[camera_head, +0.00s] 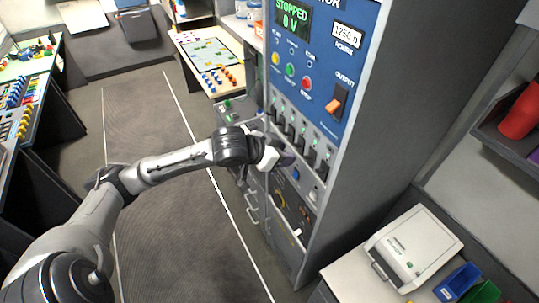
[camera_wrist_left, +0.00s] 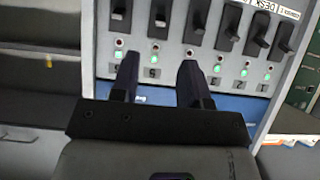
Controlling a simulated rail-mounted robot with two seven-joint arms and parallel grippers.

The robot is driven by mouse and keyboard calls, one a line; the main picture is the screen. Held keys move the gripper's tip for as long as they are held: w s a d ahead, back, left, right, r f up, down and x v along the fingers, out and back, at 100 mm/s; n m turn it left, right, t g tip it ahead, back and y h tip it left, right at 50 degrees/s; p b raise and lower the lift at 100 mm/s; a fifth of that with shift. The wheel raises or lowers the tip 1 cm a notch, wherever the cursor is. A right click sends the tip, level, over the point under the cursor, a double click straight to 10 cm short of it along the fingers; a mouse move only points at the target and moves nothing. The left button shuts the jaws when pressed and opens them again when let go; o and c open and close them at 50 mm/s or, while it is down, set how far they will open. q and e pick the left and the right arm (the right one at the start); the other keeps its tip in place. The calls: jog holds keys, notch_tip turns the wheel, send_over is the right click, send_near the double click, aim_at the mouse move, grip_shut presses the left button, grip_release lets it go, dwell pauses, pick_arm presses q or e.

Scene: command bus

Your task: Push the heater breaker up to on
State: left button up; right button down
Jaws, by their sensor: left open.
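A row of black breaker levers (camera_head: 301,138) runs along the lower grey panel of the tall cabinet in the head view. The breaker levers (camera_wrist_left: 197,20) also show across the top of the left wrist view, with small red and green lights beside them. Labels are mostly too small to read, so I cannot tell which lever is the heater breaker. My left gripper (camera_head: 287,158) is in front of this panel, close to the row. In the left wrist view its two dark fingers (camera_wrist_left: 160,62) are apart with no object between them. My right gripper is not in view.
Above the breakers, the blue generator panel (camera_head: 310,62) has round buttons, an orange output switch (camera_head: 335,102) and a display reading STOPPED 0 V. A white case (camera_head: 412,245) sits on the counter at lower right. The dark floor mat (camera_head: 150,130) is clear behind my arm.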

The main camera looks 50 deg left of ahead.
pick_arm(q)
jog(key=shift+b+v, duration=0.6)
jog(key=shift+v, duration=1.95)
jog(key=a+m+y, duration=0.4)
jog(key=a+y, duration=0.1)
jog(key=s+d+f+g+y, duration=0.1)
jog(key=s+d+f+y, duration=0.15)
jog(key=f, duration=0.55)
jog(key=s+d+f+n+g+h, duration=0.4)
jog(key=s+d+f+g+h, duration=0.1)
jog(key=s+d+f, duration=1.2)
jog(key=s+f+g, duration=0.1)
jog(key=s+f, duration=0.2)
jog(key=shift+s+d+p, duration=0.15)
jog(key=shift+d+p, duration=0.25)
jog(key=shift+h, duration=0.25)
